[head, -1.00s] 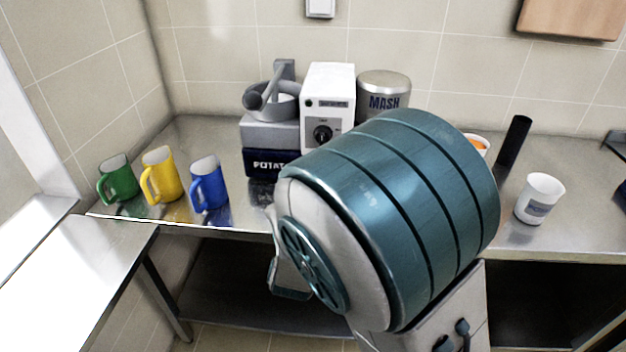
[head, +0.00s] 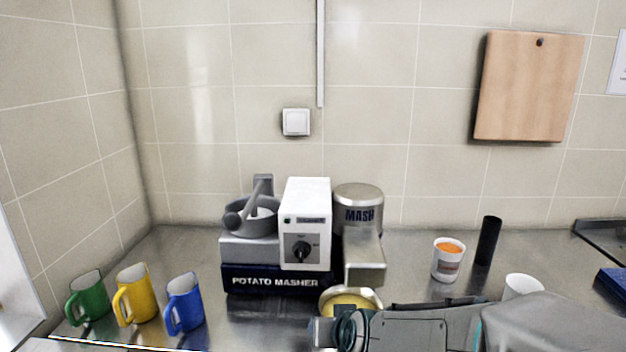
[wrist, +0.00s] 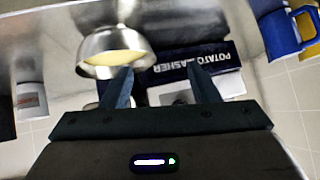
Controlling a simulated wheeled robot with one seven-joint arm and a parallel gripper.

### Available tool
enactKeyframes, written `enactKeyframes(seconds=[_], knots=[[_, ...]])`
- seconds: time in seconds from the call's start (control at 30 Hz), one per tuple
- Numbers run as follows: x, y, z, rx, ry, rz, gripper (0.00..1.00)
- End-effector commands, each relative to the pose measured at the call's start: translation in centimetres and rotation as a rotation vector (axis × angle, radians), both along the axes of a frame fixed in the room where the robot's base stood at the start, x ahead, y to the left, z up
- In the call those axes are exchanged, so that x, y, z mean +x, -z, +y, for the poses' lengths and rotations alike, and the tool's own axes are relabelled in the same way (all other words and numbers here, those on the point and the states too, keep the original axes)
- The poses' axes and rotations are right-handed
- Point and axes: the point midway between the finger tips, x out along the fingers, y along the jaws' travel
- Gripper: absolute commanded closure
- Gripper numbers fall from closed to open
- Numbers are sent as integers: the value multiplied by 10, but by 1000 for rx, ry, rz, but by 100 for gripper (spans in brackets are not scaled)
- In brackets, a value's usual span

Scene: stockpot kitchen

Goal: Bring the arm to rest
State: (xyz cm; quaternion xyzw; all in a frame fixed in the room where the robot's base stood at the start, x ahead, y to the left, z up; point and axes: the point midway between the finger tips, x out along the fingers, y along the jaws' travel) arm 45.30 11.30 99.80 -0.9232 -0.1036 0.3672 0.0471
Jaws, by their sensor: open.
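My gripper (wrist: 162,82) is open and empty in the wrist view, its two dark fingers spread apart. Beyond the fingers, the metal bowl (wrist: 98,68) with yellow contents and the potato masher (wrist: 215,60) appear. In the head view my arm stretches in low from the lower right, in front of the counter. Its end lies near the bowl (head: 368,297), which sits below the spout of the masher (head: 275,282). The fingers cannot be made out in the head view, and my arm hides part of the counter's front.
Green (head: 88,300), yellow (head: 135,295) and blue (head: 184,303) mugs stand at the left. A cup with orange contents (head: 447,268), a black cylinder (head: 488,240) and a white cup (head: 521,285) stand at the right. A cutting board (head: 528,87) hangs on the wall.

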Motion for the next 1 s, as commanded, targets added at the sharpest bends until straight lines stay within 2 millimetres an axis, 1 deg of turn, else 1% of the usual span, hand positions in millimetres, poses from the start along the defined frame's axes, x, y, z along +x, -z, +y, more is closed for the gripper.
enactKeyframes(seconds=[0.03,0.17,0.3,0.4,0.5,0.6,0.7,1.0], knots=[[-11,-6,-11,-3,2,43,45],[-46,-10,-37,-34,1,184,45],[-89,-14,-68,-91,30,334,45],[-117,-17,-88,-134,64,429,45],[-139,-20,-102,-168,96,500,45],[-152,-22,-110,-189,117,545,45],[-158,-22,-113,-198,126,564,45],[-159,-22,-113,-198,125,566,45]])
